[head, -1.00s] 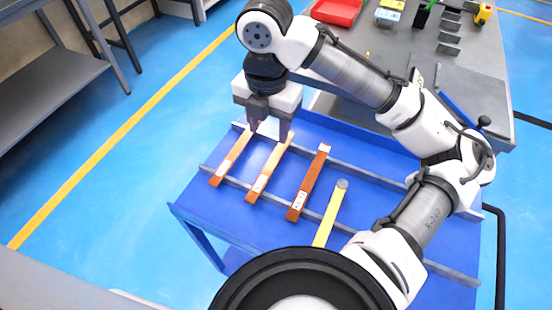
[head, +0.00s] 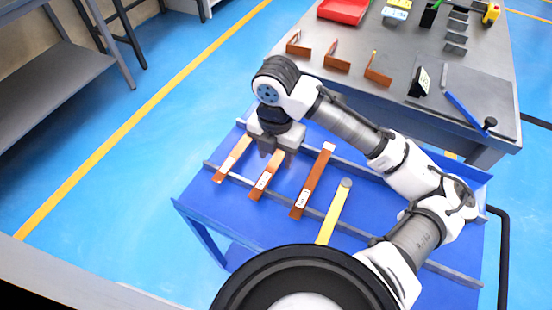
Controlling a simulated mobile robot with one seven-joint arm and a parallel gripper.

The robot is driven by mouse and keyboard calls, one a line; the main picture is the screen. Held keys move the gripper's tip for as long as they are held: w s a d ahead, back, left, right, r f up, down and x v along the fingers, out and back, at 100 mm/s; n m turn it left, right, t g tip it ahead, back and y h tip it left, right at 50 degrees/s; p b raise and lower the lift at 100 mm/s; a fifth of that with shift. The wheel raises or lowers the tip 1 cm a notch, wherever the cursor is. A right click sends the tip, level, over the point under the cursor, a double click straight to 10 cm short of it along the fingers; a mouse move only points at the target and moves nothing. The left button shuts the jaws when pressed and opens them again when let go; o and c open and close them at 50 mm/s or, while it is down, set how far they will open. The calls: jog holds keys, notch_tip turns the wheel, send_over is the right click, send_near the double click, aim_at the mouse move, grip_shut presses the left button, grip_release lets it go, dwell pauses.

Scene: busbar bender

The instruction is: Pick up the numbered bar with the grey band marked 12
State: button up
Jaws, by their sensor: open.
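Three copper bars lie on the blue cart: a left bar (head: 233,159), a middle bar (head: 267,176) and a right bar (head: 314,181). My gripper (head: 273,155) is open, pointing down low over the far end of the middle bar. The gripper hides that end, and I cannot tell whether the fingers touch it.
A yellow strip with a round grey end (head: 335,212) lies right of the bars. Grey rails cross the blue cart (head: 245,226). The grey bench (head: 400,40) behind holds bent copper pieces (head: 337,60), a red tray (head: 343,11) and a blue-handled tool (head: 465,113).

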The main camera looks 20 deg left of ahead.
grip_shut()
jog(key=shift+r, duration=0.2)
